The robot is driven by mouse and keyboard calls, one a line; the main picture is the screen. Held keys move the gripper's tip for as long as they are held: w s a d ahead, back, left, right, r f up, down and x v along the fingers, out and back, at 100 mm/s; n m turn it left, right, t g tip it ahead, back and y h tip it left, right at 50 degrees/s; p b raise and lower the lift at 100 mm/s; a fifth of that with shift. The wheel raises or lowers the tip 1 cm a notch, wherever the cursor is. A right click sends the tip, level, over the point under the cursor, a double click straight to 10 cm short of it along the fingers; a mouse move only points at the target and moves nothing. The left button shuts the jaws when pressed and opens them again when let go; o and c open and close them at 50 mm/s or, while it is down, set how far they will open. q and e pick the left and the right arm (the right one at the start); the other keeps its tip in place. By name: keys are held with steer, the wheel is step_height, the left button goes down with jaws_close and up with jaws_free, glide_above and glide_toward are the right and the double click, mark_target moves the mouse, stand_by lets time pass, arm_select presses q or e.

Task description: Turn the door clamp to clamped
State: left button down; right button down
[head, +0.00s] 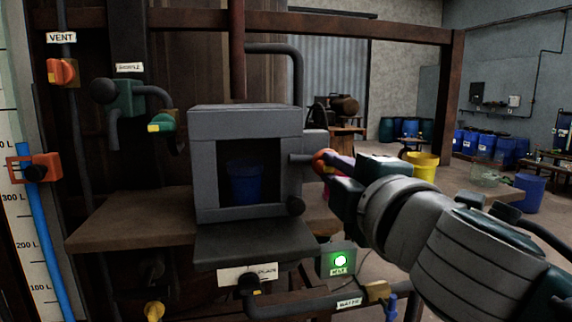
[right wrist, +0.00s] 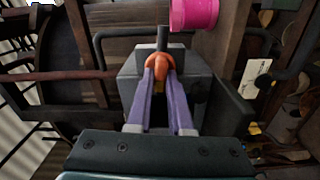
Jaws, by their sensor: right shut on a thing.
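The door clamp shows as an orange-red knob (head: 322,158) on a short grey stub at the right side of a grey box (head: 207,165). In the right wrist view the orange knob (right wrist: 158,63) sits between the purple fingers. My right gripper (head: 337,164) comes in from the right and is shut on this knob; the fingers (right wrist: 159,76) hide part of it. The box front has a square opening, with a blue bucket (head: 246,184) inside. A dark slab (head: 250,242) juts out below the opening. My left gripper is not in view.
The box stands on a wooden shelf (head: 130,222). Pipes and valves labelled VENT (head: 62,72) and others are at the left. A green-lit button (head: 340,261) is below right. A yellow bucket (head: 423,166) stands behind my right arm; a pink cylinder (right wrist: 194,14) shows in the right wrist view.

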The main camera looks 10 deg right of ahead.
steer(key=shift+n, duration=0.6)
steer(key=c, duration=0.8)
jaws_free()
steer(key=shift+s, duration=0.1)
